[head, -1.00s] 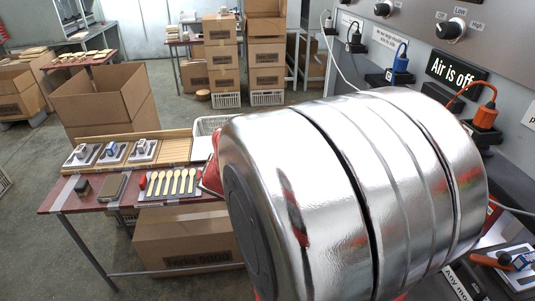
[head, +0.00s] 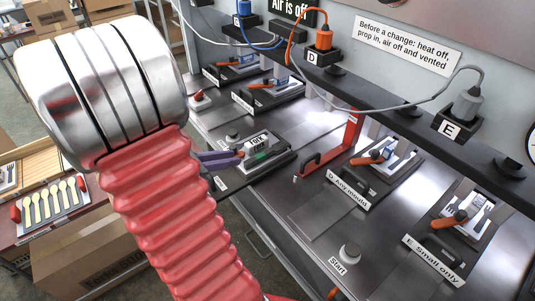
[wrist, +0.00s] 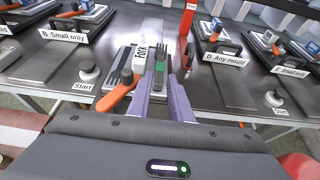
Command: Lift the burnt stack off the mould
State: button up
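The burnt stack (wrist: 160,62) is a dark, fork-shaped pile with a green band in the wrist view. It lies on the grey mould (wrist: 124,68), beside a white label that seems to read FORK. In the head view the mould (head: 285,158) sits at the bench's near edge, with the dark stack (head: 266,156) and its green patch on top. My gripper (wrist: 163,80) has two purple fingers spread apart at the stack's near end. In the head view my gripper (head: 240,155) reaches the mould from the left. Whether the fingers touch the stack is unclear.
An orange handle (wrist: 118,93) lies close left of my fingers. A red upright prop (head: 352,130) stands right of the mould. Stations D (head: 375,158) and E (head: 468,215) hold other moulds. A Start button (head: 348,252) and hanging cables are nearby. Bare metal bench lies between stations.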

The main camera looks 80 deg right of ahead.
aim_at(262, 153)
jog(key=shift+x, duration=4.2)
jog(key=shift+x, duration=2.55)
jog(key=shift+c, duration=0.5)
grip_shut()
